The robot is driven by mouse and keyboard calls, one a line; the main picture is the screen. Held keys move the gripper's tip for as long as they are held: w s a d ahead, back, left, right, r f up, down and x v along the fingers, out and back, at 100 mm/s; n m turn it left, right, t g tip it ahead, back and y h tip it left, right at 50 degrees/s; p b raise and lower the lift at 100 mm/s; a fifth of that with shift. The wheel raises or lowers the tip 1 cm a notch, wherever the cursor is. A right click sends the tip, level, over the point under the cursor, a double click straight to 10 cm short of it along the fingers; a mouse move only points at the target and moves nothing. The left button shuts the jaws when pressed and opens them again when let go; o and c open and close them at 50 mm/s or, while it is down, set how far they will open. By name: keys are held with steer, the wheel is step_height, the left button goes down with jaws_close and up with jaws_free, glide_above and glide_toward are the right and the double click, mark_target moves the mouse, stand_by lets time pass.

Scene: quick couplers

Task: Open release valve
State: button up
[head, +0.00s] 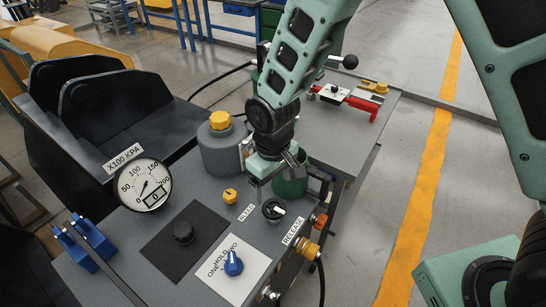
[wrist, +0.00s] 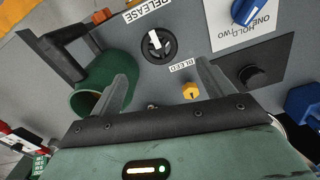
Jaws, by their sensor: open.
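The release valve (head: 273,209) is a round black dial with a white handle, beside the RELEASE label (head: 293,226) on the grey bench top. It also shows in the wrist view (wrist: 157,42), at the top centre, its white handle pointing roughly along the picture's vertical. My gripper (head: 272,170) is open and empty above the bench, behind the valve in the head view. In the wrist view its two fingers (wrist: 162,74) are spread apart below the valve, which lies beyond their tips. No contact with the valve shows.
A yellow bleed knob (head: 230,196) is left of the valve. A gauge (head: 143,185) reads 0. A blue selector knob (head: 233,263), black knob (head: 184,233) and grey bottle (head: 222,147) are also on the bench.

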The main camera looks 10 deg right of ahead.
step_height(320, 180, up, 10)
steer(key=shift+f+b, duration=0.2)
steer(key=shift+b, duration=0.25)
